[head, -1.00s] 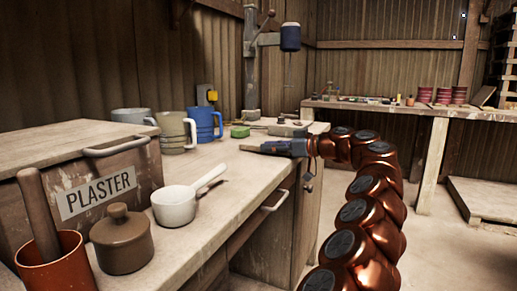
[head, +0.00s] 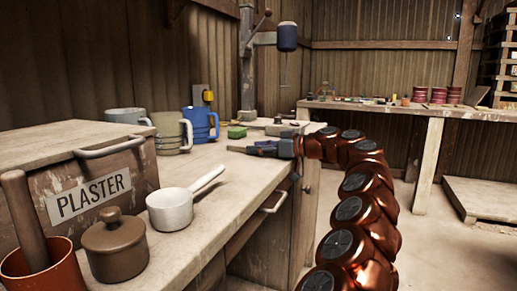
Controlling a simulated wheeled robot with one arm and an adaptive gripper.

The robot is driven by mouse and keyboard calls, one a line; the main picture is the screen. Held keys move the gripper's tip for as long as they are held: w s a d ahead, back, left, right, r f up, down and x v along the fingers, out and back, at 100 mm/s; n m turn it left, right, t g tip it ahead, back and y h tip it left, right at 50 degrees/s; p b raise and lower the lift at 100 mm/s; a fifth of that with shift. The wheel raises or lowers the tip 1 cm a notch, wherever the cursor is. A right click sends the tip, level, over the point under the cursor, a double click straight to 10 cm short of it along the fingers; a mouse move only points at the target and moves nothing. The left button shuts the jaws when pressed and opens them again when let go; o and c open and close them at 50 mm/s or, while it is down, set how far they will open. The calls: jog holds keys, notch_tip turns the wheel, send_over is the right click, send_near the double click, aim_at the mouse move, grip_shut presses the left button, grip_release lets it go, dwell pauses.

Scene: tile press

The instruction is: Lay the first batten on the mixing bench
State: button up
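The mixing bench (head: 222,228) runs along the left with a pale worn top. My gripper (head: 253,148) is low over the bench top, near its right edge and towards the far end. Its two dark fingers look parted, with a narrow gap between them. I cannot make out a batten for certain; anything thin at the fingertips is too small to tell.
A white saucepan (head: 170,210), a brown lidded pot (head: 117,248), an orange pot (head: 50,277) and the plaster box (head: 110,162) stand at the near left. A shelf bench (head: 390,108) is behind.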

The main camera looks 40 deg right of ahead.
jog(key=shift+r, duration=0.15)
jog(key=shift+s+d+r, duration=0.1)
jog(key=shift+s+d, duration=0.1)
jog(key=shift+s, duration=0.1)
jog(key=p+v, duration=0.3)
jog(key=v, duration=0.7)
jog(key=shift+s+d, duration=0.3)
jog(key=shift+s, duration=0.3)
